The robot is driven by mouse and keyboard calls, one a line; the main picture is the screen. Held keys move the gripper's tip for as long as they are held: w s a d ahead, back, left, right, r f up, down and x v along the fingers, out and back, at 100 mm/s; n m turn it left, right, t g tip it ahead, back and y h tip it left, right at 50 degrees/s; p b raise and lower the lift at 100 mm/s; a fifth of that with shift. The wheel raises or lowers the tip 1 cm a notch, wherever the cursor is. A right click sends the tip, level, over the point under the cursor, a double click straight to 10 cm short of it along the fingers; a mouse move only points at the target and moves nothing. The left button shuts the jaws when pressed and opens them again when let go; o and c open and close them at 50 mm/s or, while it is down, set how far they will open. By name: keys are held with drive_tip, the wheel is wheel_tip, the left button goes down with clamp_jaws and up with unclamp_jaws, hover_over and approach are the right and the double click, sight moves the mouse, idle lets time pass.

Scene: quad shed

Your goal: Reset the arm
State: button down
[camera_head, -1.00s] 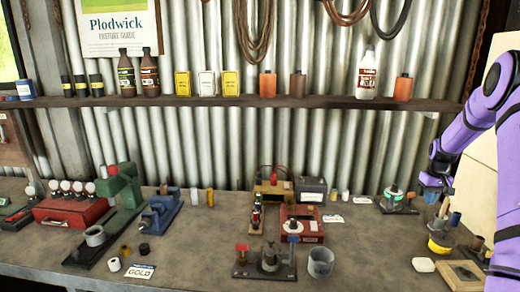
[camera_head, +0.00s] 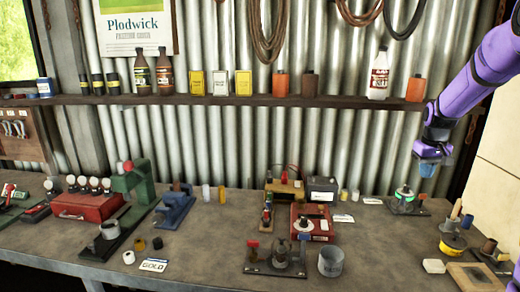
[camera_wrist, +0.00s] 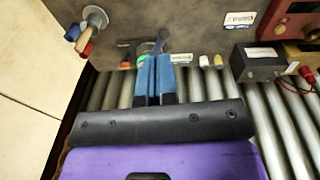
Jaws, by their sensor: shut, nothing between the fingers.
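My gripper (camera_head: 427,168) hangs at the right of the head view, above the back right of the workbench (camera_head: 215,240). Its blue fingers are shut together with nothing between them. In the wrist view the closed fingers (camera_wrist: 154,78) point at the bench and hide part of a small green-topped device. That device (camera_head: 404,199) stands on the bench below and left of my gripper in the head view. My purple arm comes in from the right edge.
A shelf (camera_head: 230,100) with bottles and boxes runs along the corrugated wall. A yellow tub (camera_head: 453,245) and a wooden frame (camera_head: 475,276) sit at the bench's right end. A red-based device (camera_head: 312,223) and a grey cup (camera_head: 331,262) stand mid-bench.

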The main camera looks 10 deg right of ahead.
drive_tip(key=s+a+r+n+t, duration=0.1)
drive_tip(key=s+a+r, duration=0.6)
drive_tip(key=a, duration=0.3)
drive_tip(key=s+a+r+t, duration=0.1)
drive_tip(key=s+a+r, duration=0.6)
drive_tip(key=a, duration=0.2)
drive_tip(key=s+a+t, duration=0.1)
drive_tip(key=s+a, duration=0.4)
drive_tip(key=s, duration=0.4)
drive_tip(key=s+a+n+t, duration=0.1)
drive_tip(key=s+a, duration=0.4)
drive_tip(key=s, duration=0.4)
drive_tip(key=shift+s+f+y, duration=0.35)
drive_tip(key=shift+f+y, duration=0.05)
